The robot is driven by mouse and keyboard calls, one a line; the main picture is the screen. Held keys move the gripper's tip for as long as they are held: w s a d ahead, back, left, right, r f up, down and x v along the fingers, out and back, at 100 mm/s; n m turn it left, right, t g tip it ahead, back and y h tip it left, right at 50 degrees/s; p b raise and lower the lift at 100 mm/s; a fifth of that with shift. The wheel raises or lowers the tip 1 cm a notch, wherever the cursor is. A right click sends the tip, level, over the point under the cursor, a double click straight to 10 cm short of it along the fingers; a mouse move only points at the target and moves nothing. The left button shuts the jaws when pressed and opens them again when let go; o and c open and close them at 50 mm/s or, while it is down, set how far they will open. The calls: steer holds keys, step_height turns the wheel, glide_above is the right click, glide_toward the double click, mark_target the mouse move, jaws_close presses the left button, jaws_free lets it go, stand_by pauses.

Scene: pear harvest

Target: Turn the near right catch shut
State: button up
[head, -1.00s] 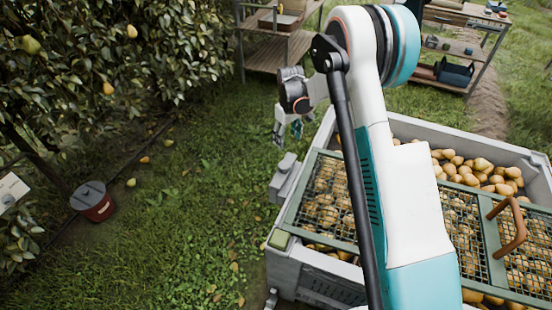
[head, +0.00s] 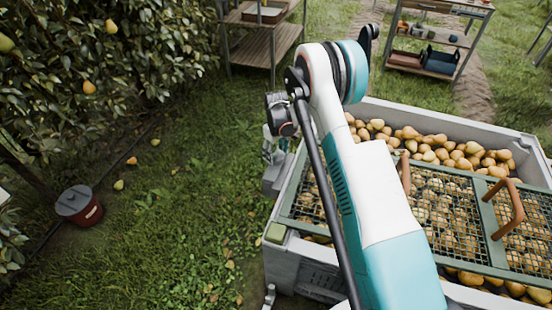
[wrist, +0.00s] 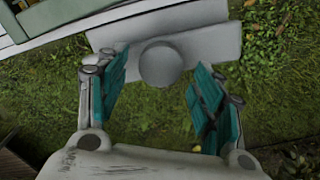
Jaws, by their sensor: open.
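A grey catch with a round knob (wrist: 160,64) and a flat pale plate (wrist: 215,45) shows at the top middle of the wrist view. In the head view, a grey block (head: 275,181) sits on the left side of the crate (head: 318,280), partly behind my gripper. My gripper (wrist: 162,88) is open, its teal fingers apart on either side of the knob in the picture. I cannot tell whether they touch it. In the head view my gripper (head: 274,150) hangs over the crate's left side, small and partly hidden. Whether the catch is turned is unclear.
The crate holds many pears (head: 455,150) under a green-framed mesh lid (head: 280,217) with brown handles (head: 507,208). Shelves (head: 265,45) stand behind. Grass left of the crate is open.

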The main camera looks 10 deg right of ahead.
steer(key=shift+f, duration=1.05)
jaws_close()
steer(key=shift+d, duration=0.15)
